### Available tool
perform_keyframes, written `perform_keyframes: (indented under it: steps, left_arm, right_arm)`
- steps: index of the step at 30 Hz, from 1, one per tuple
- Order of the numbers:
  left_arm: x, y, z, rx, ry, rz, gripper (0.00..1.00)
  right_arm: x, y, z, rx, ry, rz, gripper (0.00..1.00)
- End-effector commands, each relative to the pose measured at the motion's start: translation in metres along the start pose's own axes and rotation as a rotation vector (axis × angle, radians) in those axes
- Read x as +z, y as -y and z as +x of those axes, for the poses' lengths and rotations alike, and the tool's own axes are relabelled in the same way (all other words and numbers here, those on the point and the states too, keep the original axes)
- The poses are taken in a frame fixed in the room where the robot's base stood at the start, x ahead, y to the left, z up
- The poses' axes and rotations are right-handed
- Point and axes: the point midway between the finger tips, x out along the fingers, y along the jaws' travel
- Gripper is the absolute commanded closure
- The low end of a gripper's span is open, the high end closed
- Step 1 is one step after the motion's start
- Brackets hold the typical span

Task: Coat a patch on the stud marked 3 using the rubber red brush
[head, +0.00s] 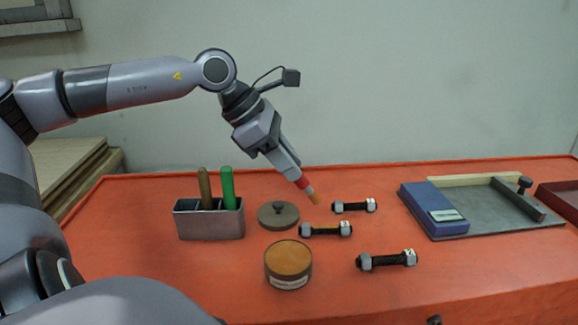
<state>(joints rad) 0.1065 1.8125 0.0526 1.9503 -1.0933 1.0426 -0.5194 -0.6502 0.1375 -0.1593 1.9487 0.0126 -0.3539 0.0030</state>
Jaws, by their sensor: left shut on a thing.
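My left gripper (297,177) is shut on the red brush (304,184). The brush tilts down to the right, and its tan tip hangs above the orange table, close to the far and middle studs. Three threaded studs with grey end nuts lie on the table: a far one (353,206), a middle one (326,230) and a near one (388,260). An open round tin (288,281) of orange-brown paste stands in front. My right gripper is out of view.
A dark round lid (278,215) lies behind the tin. A metal holder (210,226) with brown and green handles stands at left. A grey tray (480,221) with a blue box (433,209) lies at right. The front right of the orange table (460,290) is clear.

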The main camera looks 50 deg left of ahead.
Motion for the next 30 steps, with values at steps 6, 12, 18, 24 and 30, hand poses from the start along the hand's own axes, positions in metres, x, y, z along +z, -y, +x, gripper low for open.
perform_keyframes:
  steps: [6, 12, 18, 24, 30]
  left_arm:
    - [0.009, 0.0, -0.018, 0.004, 0.0, -0.002, 1.0]
    - [0.011, 0.001, -0.022, 0.003, -0.001, -0.004, 1.0]
    - [0.011, 0.001, -0.022, 0.003, 0.0, -0.004, 1.0]
    - [0.011, 0.001, -0.021, 0.003, 0.0, -0.004, 1.0]
    - [0.004, -0.003, -0.027, 0.007, -0.037, -0.019, 1.0]
  right_arm:
    - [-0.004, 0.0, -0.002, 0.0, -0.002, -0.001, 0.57]
    - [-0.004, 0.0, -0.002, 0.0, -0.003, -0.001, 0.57]
    - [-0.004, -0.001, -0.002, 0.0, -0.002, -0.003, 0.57]
    - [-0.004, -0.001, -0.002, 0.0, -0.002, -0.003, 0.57]
    - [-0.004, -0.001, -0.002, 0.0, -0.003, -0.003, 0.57]
